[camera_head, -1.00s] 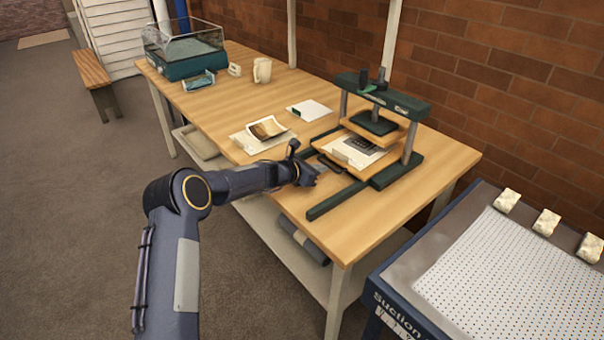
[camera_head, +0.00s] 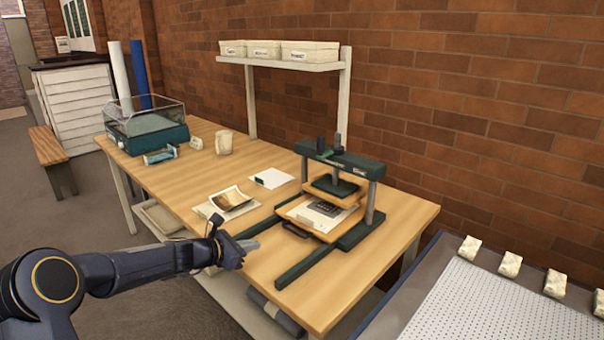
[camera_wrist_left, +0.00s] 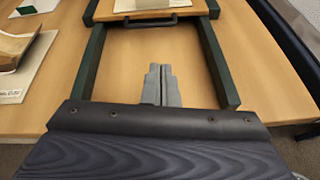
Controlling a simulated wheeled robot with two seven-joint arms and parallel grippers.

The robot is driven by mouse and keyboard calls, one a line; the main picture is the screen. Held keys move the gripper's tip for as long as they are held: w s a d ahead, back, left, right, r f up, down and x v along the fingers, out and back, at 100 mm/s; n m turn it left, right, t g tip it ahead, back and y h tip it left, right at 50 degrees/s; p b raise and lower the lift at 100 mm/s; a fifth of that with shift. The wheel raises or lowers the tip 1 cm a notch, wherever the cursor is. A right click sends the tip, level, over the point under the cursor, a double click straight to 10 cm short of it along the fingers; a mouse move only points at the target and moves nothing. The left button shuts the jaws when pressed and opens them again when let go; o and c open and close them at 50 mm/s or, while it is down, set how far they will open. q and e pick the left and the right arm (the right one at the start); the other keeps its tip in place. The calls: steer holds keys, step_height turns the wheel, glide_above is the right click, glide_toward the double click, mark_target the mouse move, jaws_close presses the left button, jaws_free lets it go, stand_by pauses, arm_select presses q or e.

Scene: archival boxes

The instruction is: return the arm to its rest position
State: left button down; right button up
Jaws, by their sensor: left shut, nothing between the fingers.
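My left arm (camera_head: 130,268) comes in from the left in the head view. My left gripper (camera_head: 250,245) is shut and empty, over the near edge of the wooden table, in front of the press. In the left wrist view its closed fingertips (camera_wrist_left: 160,72) lie between the two dark green rails of the press, short of the board's handle (camera_wrist_left: 150,20). The green press (camera_head: 340,165) stands on the table with a wooden board (camera_head: 305,222) and a printed sheet in it. My right gripper is not in view.
An open photo folder (camera_head: 228,202), a white card (camera_head: 271,178), a mug (camera_head: 224,143) and a glass-lidded teal box (camera_head: 150,130) stand on the wooden table (camera_head: 370,262). A shelf with labelled boxes (camera_head: 280,50) is behind. A perforated suction table (camera_head: 490,305) is at right.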

arm_select(q)
steer(key=s+d+r+m+g+p, duration=0.1)
steer(key=s+r+m, duration=0.55)
steer(key=s, duration=0.25)
steer(key=s+d+r+m+g+p, duration=0.1)
steer(key=s+r+m+g+p, duration=0.1)
steer(key=s+r+m, duration=0.65)
steer(key=s+a+f+m+g+y+p, duration=0.1)
steer(key=s+m, duration=0.4)
steer(key=s, duration=0.8)
steer(key=s+a+f+m+y+p, duration=0.1)
steer(key=s+f+m+y, duration=0.3)
steer(key=s, duration=0.9)
steer(key=shift+s+a+m+g+p, duration=0.25)
steer(key=shift+s+m+g+p, duration=0.05)
steer(key=shift+m+g, duration=0.1)
